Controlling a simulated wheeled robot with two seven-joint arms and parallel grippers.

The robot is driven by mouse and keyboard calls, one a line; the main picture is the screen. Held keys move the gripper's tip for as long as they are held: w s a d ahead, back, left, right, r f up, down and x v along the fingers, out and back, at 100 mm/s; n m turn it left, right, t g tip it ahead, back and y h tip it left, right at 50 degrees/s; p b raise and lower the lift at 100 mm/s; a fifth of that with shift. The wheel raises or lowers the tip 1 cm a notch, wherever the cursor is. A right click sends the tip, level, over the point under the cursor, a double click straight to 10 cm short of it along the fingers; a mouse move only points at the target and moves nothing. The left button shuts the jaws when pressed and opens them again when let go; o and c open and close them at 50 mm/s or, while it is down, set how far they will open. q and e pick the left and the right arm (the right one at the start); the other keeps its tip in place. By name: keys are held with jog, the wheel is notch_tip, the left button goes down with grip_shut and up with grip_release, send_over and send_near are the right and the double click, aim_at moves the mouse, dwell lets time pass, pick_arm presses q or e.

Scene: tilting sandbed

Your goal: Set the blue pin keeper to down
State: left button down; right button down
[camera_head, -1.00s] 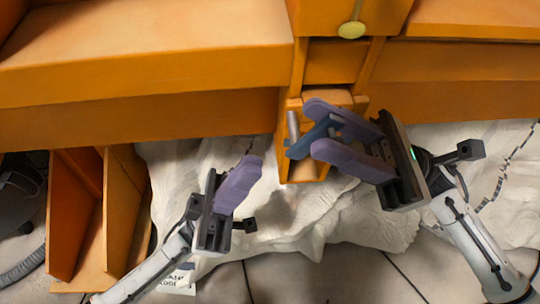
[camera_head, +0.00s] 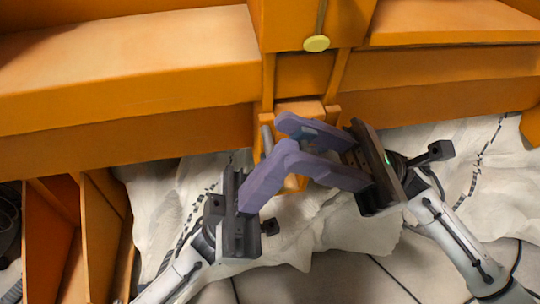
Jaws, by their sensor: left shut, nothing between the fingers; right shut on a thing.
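The blue pin keeper (camera_head: 309,134) shows only as a small blue patch between the purple fingers of my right gripper (camera_head: 290,143), which is shut on it. The fingers and the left gripper hide the rest, so I cannot tell whether it is up or down. A grey metal pin (camera_head: 267,140) stands in the orange bracket (camera_head: 296,183) just left of the fingertips. My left gripper (camera_head: 286,153) is shut and empty. Its tip overlaps the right gripper's fingers in the view; I cannot tell whether they touch.
The large orange bed frame (camera_head: 130,80) spans the back, above the bracket. A yellow knob (camera_head: 317,44) hangs on its middle post. Crumpled white sheeting (camera_head: 350,235) lies beneath. Upright orange panels (camera_head: 100,240) stand at lower left, near my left arm.

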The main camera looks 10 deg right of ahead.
jog(key=shift+s+a+f+n+g, duration=0.15)
jog(key=shift+s+n+g, duration=0.15)
jog(key=shift+s+g, duration=0.1)
jog(key=c, duration=1.5)
grip_release()
jog(key=shift+w, duration=0.1)
